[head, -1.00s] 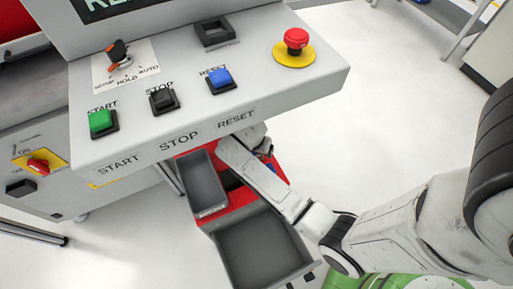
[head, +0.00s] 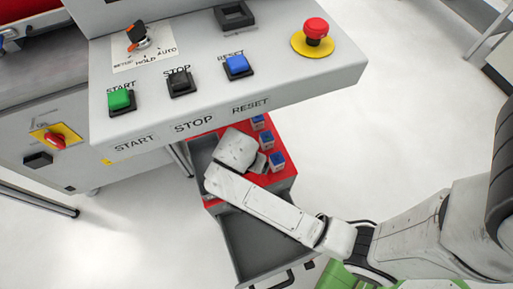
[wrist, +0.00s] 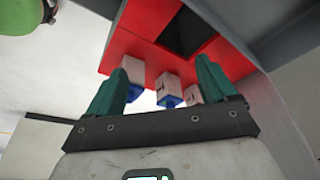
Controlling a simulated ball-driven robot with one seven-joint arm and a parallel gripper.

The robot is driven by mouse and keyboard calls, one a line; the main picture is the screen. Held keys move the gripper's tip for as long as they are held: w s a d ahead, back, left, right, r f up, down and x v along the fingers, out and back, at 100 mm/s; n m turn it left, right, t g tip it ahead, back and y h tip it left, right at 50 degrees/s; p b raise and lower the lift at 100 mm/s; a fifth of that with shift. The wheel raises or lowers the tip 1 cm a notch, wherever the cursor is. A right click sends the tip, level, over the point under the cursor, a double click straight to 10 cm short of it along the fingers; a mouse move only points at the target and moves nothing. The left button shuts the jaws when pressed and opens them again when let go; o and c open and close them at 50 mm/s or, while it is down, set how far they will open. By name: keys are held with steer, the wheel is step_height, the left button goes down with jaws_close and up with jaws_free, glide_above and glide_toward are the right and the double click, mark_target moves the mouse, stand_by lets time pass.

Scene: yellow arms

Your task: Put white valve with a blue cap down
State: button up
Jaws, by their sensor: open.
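Small white valves with blue caps stand on a red tray (head: 289,176) below the control panel. In the head view I see a far valve (head: 258,123), a middle one (head: 266,141) and a near one (head: 277,162). Several also show in the wrist view, at the left (wrist: 132,70), middle (wrist: 169,85) and right (wrist: 193,94). I cannot tell which one the task names. My gripper (wrist: 163,66) is open, with its green fingers spread over the red tray (wrist: 143,50). No valve is clearly held. In the head view my wrist hides the fingers.
The control panel (head: 290,90) overhangs the tray, with a red emergency button (head: 315,29) on top. A grey bin (head: 262,248) lies in front and another (head: 199,157) at the left. A dark square opening (wrist: 186,33) shows in the red surface.

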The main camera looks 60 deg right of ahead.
steer(key=s+r+n+y, duration=0.3)
steer(key=s+n, duration=0.8)
steer(key=n, duration=0.4)
steer(key=shift+s+d, duration=0.3)
steer(key=shift+s, duration=0.05)
steer(key=shift+s, duration=0.1)
